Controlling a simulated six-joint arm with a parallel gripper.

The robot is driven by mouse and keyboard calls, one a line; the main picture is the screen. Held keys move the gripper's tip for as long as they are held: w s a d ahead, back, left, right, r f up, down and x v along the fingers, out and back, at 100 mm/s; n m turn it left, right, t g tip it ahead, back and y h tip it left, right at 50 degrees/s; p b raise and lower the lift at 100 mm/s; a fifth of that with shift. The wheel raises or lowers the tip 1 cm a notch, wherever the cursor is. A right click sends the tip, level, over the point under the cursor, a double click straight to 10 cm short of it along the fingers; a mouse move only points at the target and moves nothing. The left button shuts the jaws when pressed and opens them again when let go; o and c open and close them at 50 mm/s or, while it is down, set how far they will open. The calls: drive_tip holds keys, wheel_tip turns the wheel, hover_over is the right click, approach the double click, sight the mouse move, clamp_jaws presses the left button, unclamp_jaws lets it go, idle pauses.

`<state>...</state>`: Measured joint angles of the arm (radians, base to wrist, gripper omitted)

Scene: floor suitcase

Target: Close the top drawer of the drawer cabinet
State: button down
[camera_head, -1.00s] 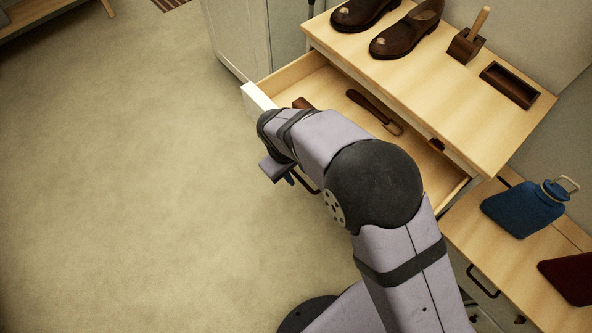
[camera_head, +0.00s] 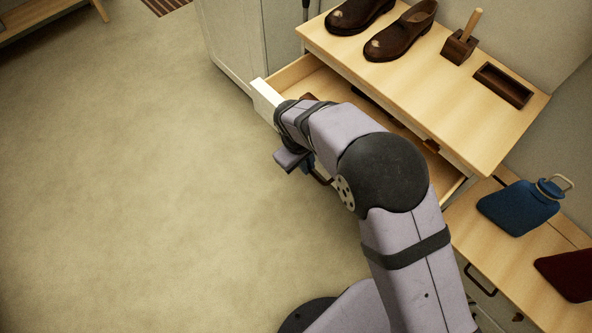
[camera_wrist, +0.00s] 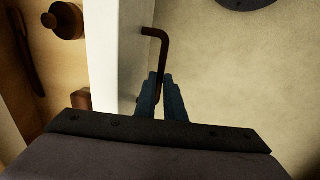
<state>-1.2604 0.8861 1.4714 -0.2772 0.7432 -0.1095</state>
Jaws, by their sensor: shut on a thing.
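The drawer cabinet (camera_head: 395,80) stands at the upper right of the head view. Its top drawer (camera_head: 266,98) is pulled out part way, with a pale front panel. In the wrist view the drawer front (camera_wrist: 112,60) runs down the left of centre, and its dark bar handle (camera_wrist: 164,52) sticks out to the right. My gripper (camera_wrist: 162,84) has its blue fingers on either side of the handle bar, shut on it. In the head view the fingers are mostly hidden by my arm, which also covers much of the drawer front.
Worn brown shoes (camera_head: 402,33), a wooden block with a handle (camera_head: 461,44) and a small dark tray (camera_head: 503,84) sit on the cabinet top. Brown tools lie inside the drawer (camera_wrist: 66,21). The floor at left is clear.

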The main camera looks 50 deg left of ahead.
drive_tip(key=w, duration=1.6)
drive_tip(key=shift+w, duration=0.35)
drive_tip(key=c, duration=1.8)
unclamp_jaws()
drive_tip(key=shift+c, duration=0.2)
wheel_tip(320, 180, up, 7)
drive_tip(key=s, duration=0.1)
drive_tip(key=shift+s+r+b, duration=0.15)
drive_tip(key=shift+s+b, duration=0.1)
drive_tip(key=shift+b, duration=0.2)
